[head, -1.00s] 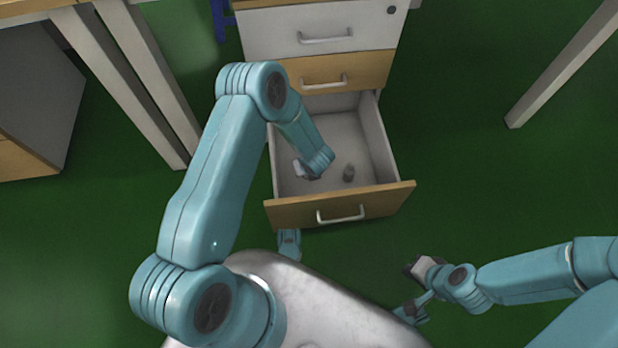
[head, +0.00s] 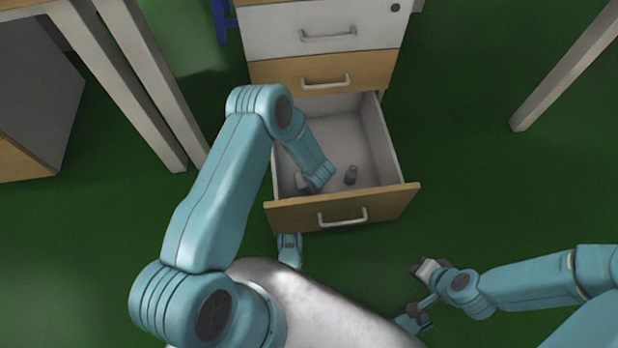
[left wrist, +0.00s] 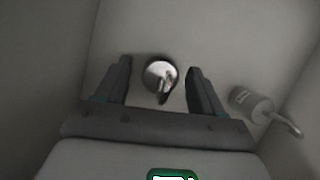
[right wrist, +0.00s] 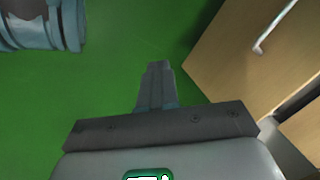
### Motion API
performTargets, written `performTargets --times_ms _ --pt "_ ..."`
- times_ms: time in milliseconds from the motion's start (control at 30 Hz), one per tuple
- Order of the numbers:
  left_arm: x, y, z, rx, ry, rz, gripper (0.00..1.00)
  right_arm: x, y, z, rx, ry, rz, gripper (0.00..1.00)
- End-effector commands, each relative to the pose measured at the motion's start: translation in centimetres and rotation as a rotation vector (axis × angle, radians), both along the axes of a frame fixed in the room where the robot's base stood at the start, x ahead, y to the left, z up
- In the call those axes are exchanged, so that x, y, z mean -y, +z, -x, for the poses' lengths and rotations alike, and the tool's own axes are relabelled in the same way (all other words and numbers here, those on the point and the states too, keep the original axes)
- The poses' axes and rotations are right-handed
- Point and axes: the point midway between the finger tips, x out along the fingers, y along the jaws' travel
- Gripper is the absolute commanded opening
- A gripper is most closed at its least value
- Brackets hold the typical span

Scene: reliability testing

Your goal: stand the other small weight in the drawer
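The open drawer (head: 388,150) has two small metal weights in its light-coloured bottom. The other small weight (left wrist: 158,73) is seen from above in the left wrist view, round and shiny, apparently upright. My left gripper (left wrist: 158,85) is open, with a finger on each side of that weight and visible gaps. My right gripper (head: 416,268) is outside the drawer; its fingers look closed and empty in the right wrist view (right wrist: 158,68).
The drawer's wooden front (head: 300,213) with its handle faces me, and its side walls bound the left gripper closely. Closed drawers (head: 330,72) are above. Table legs (head: 565,65) stand left and right. Green floor (head: 480,190) is clear at right.

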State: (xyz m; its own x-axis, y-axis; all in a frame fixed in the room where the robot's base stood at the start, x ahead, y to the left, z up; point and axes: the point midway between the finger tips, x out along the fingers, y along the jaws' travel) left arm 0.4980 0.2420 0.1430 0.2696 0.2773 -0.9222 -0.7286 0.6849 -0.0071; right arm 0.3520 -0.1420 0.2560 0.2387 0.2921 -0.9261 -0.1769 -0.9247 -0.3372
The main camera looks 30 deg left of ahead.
Motion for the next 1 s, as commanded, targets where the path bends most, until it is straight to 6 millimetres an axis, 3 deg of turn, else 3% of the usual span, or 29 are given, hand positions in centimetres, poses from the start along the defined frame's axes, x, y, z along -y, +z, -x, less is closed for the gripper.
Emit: performTargets --times_ms 300,700,1000 --pt "0.0 0.5 0.0 0.001 0.000 0.000 0.67 0.0 0.1 0.0 -0.001 0.000 0.000 0.00" --pt "2.3 8.5 2.2 0.001 -0.003 0.000 0.67 -0.5 3.9 2.6 -0.087 0.011 -0.017 0.00" --pt "3.3 11.3 3.2 0.001 0.000 -0.001 0.67 -0.7 4.9 3.6 -0.122 0.015 -0.024 0.00"
